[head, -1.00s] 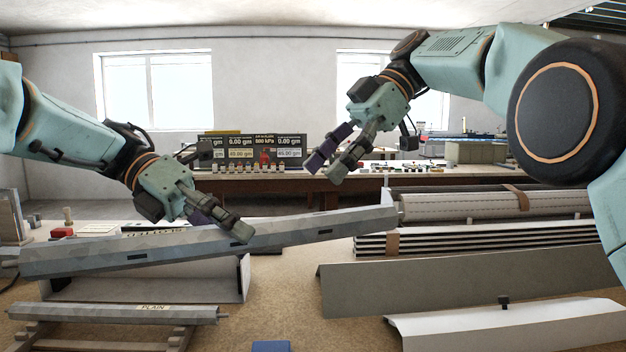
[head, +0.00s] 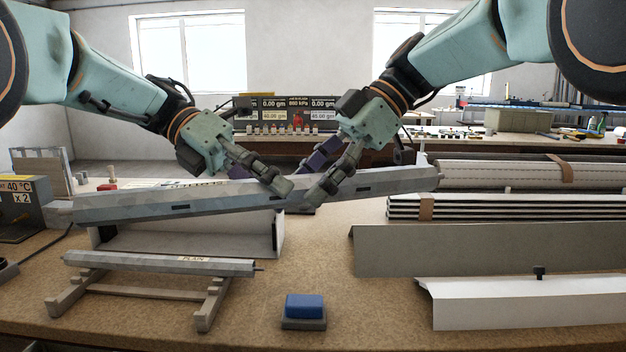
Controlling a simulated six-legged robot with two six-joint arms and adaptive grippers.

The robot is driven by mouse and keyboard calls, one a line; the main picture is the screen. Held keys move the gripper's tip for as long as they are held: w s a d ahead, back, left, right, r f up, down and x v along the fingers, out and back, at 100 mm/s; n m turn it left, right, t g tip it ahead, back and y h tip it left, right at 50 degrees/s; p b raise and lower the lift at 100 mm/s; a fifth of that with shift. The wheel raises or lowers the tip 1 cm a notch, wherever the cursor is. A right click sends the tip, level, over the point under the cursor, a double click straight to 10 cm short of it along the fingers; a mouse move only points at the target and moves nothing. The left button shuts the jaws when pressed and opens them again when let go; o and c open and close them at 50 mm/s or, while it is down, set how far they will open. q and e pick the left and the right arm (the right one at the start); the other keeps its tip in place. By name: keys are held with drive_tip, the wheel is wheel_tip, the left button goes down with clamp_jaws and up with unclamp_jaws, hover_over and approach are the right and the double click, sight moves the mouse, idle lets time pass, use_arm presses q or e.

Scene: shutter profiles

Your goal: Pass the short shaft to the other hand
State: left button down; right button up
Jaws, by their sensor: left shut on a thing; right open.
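The short shaft, a grey faceted bar with small dark slots (head: 180,205), lies nearly level across the head view, its right end slightly higher. My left gripper (head: 268,180) is shut on it near its middle and holds it above the bench. My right gripper (head: 314,178) is open, with its fingertips down at the shaft just right of the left gripper. One right finger shows in front of the shaft and the purple one is behind; I cannot tell whether they touch it.
A thinner grey bar labelled PLAIN (head: 160,262) rests on a wooden stand (head: 210,305). A blue button block (head: 304,307) sits at the front. Stacked profiles (head: 500,207) and a white profile (head: 530,303) lie at right. The bench (head: 350,290) is clear around the button.

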use_arm(q)
drive_tip(key=shift+w, duration=0.1)
use_arm(e)
drive_tip(key=shift+w+f, duration=0.1)
drive_tip(key=shift+f, duration=0.05)
drive_tip(key=shift+c, duration=0.2)
drive_tip(key=shift+a, duration=0.1)
drive_tip(key=c, duration=0.6)
clamp_jaws()
use_arm(q)
drive_tip(key=c, duration=0.8)
unclamp_jaws()
drive_tip(key=shift+o, duration=0.2)
